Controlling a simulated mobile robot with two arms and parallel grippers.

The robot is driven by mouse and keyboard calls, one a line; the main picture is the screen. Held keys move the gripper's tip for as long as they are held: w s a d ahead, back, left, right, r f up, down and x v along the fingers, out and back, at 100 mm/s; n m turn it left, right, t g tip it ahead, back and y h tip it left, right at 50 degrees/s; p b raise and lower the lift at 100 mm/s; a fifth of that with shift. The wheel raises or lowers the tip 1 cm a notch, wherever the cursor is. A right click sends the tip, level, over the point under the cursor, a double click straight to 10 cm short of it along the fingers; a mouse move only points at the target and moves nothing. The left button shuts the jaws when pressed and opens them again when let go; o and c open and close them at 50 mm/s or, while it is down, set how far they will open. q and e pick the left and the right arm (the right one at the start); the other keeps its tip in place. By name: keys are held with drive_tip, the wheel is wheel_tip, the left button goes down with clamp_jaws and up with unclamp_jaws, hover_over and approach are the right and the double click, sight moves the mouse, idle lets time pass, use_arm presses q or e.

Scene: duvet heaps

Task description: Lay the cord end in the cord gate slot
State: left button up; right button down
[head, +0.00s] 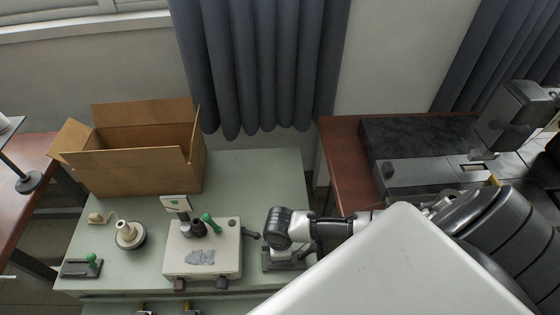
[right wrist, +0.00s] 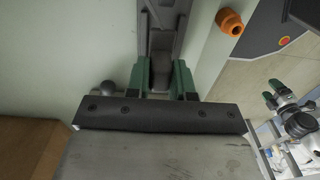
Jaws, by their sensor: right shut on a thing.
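A pale spool (head: 128,235) stands on a dark round base at the left of the green table. A short pale cord seems to run from it to a small beige block (head: 97,218); the exact cord end is too small to tell. A dark plate with a green knob (head: 82,266) lies in front; I cannot tell whether it holds the gate slot. My right arm reaches in from the right over the table's right side, well away from the spool. In the right wrist view my right gripper (right wrist: 160,84) is shut on a grey part (right wrist: 161,68), which I cannot identify. My left gripper does not show clearly.
An open cardboard box (head: 145,145) stands at the table's back left. A beige device (head: 203,260) with a green lever sits mid-table. A dark-based fixture (head: 274,264) is under my right wrist. An orange knob (right wrist: 230,22) is near the right gripper. The table (head: 245,180) is clear behind the device.

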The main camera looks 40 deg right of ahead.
drive_tip(key=shift+f, duration=0.5)
drive_tip(key=shift+p, duration=0.75)
idle(1.5)
drive_tip(key=shift+f+b, duration=0.6)
drive_tip(key=shift+f, duration=0.35)
drive_tip(key=c, duration=0.9)
unclamp_jaws()
wheel_tip(320, 180, up, 11)
drive_tip(key=shift+f+p, duration=0.1)
drive_tip(key=shift+p, duration=0.3)
